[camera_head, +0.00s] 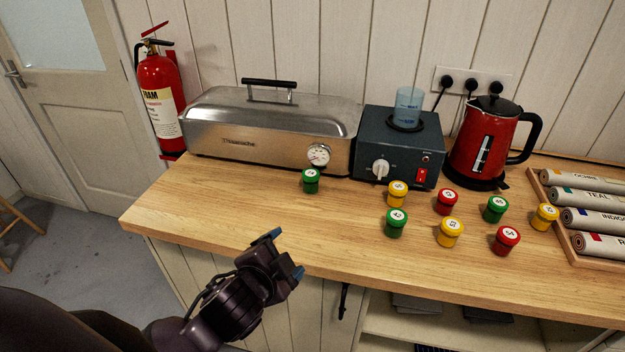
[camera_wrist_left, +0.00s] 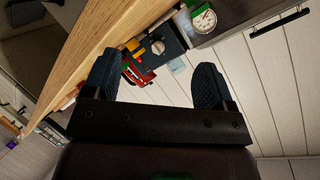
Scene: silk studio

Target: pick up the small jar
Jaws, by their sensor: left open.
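Several small jars with red, yellow or green lids and white number labels stand upright on the wooden counter. A green jar (camera_head: 310,181) stands alone at the left, just in front of the steel steamer. The others, among them a yellow jar (camera_head: 397,193), a green jar (camera_head: 396,223) and a red jar (camera_head: 506,240), form a loose group to the right. My left gripper (camera_head: 283,253) is open and empty at the counter's front edge, left of the group; its two fingers (camera_wrist_left: 156,85) show apart in the left wrist view. My right gripper is not in view.
The steamer (camera_head: 250,140), a dark heater box (camera_head: 385,145) with a blue beaker (camera_head: 408,104), and a red kettle (camera_head: 482,143) line the back. A tray (camera_head: 584,252) of rolls lies at the right. The counter's left front is bare.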

